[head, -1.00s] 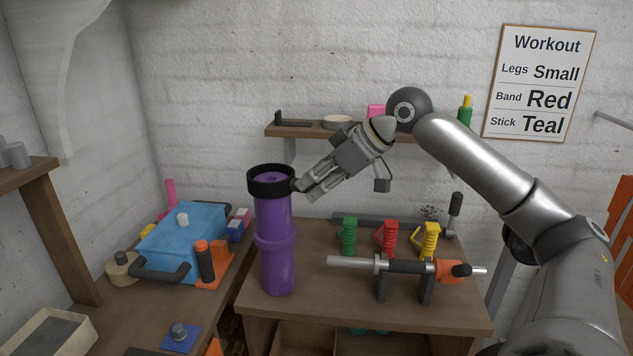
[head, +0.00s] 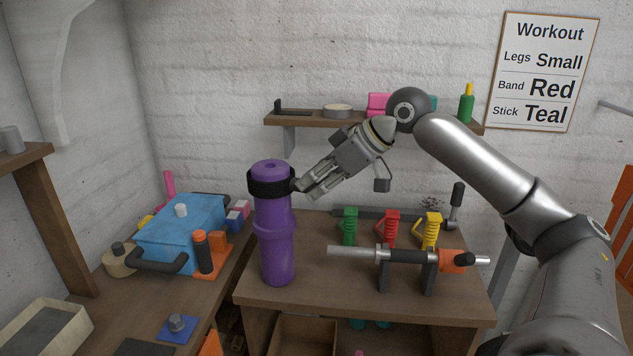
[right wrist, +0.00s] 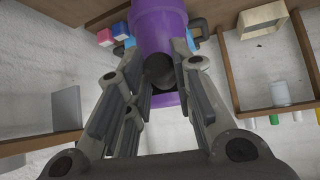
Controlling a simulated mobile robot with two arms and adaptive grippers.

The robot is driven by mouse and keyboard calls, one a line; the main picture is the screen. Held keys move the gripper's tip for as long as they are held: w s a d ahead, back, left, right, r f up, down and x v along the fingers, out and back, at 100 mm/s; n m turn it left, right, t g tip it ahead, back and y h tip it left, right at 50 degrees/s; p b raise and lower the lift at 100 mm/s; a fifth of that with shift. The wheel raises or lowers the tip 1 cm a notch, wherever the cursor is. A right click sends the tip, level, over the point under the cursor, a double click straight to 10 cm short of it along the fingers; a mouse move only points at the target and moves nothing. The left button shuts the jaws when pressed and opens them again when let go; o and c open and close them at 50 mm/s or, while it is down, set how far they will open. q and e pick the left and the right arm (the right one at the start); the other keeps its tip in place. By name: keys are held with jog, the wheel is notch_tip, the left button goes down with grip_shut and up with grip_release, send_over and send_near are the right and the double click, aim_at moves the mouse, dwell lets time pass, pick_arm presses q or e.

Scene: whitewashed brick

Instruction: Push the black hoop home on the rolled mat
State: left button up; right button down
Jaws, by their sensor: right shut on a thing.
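The purple rolled mat (head: 278,261) stands upright on the workbench, with a thicker band around its middle. The black hoop (head: 268,184) is around the mat a little below its top end, well above the thicker band, and looks about level. My right gripper (head: 303,187) is shut at the hoop's right side. In the right wrist view a dark rounded part of the hoop (right wrist: 158,70) shows between the fingers, with the purple mat (right wrist: 158,28) behind it. My left gripper is not in view.
Green (head: 349,228), red (head: 389,230) and yellow (head: 430,231) hand grips stand on the bench behind a bar on black supports (head: 405,256). A blue box (head: 182,235) stands on the left bench. A wall shelf (head: 318,121) is behind the arm.

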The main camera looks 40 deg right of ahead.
notch_tip(320, 180, down, 8)
jog(key=b, duration=0.7)
dwell(1.6)
jog(key=c, duration=1.2)
grip_release()
jog(key=shift+o, duration=0.2)
jog(key=shift+s+d, duration=0.1)
